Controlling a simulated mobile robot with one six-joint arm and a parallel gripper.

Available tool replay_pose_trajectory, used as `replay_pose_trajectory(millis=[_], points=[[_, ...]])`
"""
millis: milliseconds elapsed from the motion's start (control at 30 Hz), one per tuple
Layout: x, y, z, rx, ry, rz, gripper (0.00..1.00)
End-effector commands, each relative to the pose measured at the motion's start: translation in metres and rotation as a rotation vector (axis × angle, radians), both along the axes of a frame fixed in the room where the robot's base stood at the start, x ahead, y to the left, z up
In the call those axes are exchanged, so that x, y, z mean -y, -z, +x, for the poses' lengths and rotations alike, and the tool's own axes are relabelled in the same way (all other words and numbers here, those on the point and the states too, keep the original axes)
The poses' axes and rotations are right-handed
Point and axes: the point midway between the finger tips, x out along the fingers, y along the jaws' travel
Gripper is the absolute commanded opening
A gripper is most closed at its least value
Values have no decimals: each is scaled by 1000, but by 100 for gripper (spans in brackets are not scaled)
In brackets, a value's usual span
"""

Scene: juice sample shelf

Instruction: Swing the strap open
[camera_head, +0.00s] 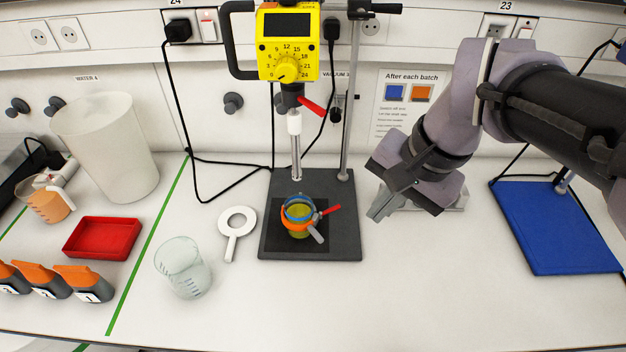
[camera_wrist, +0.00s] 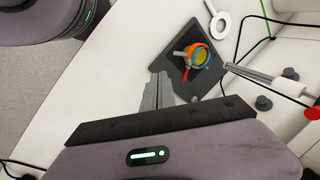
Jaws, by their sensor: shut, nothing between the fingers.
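An orange strap (camera_head: 290,226) goes around a small cup (camera_head: 299,212) with a blue rim and yellow-green contents, on the dark stand base. A red lever (camera_head: 330,210) and a grey lever (camera_head: 318,235) stick out from its right side. In the wrist view the strap (camera_wrist: 191,46), the cup (camera_wrist: 202,56) and the red lever (camera_wrist: 186,75) show beyond the fingers. I cannot tell whether the strap is fastened. My gripper (camera_head: 374,215) is shut and empty, to the right of the cup and apart from it; its fingers also show in the wrist view (camera_wrist: 158,80).
A yellow stirrer (camera_head: 288,45) hangs above the cup, its shaft (camera_head: 296,155) coming down close over it. The stand's post (camera_head: 346,120) rises behind. The table front right is clear.

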Motion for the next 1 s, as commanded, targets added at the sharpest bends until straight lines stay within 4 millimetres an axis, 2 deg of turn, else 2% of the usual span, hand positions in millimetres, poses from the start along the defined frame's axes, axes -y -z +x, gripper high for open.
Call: replay_pose_trajectory(millis=[33, 67, 100, 200, 300, 367, 433, 567, 1000], points=[[1, -5, 31, -98, 32, 28, 0], [1, -3, 49, -159, 55, 47, 0], [1, 3, 73, -237, 85, 74, 0], [1, 31, 122, -419, 160, 134, 0], [2, 63, 152, -558, 221, 178, 0], [2, 79, 162, -615, 247, 197, 0], [1, 92, 169, -656, 267, 210, 0], [-2, 106, 170, -680, 276, 219, 0], [-43, 183, 139, -679, 275, 216, 0]])
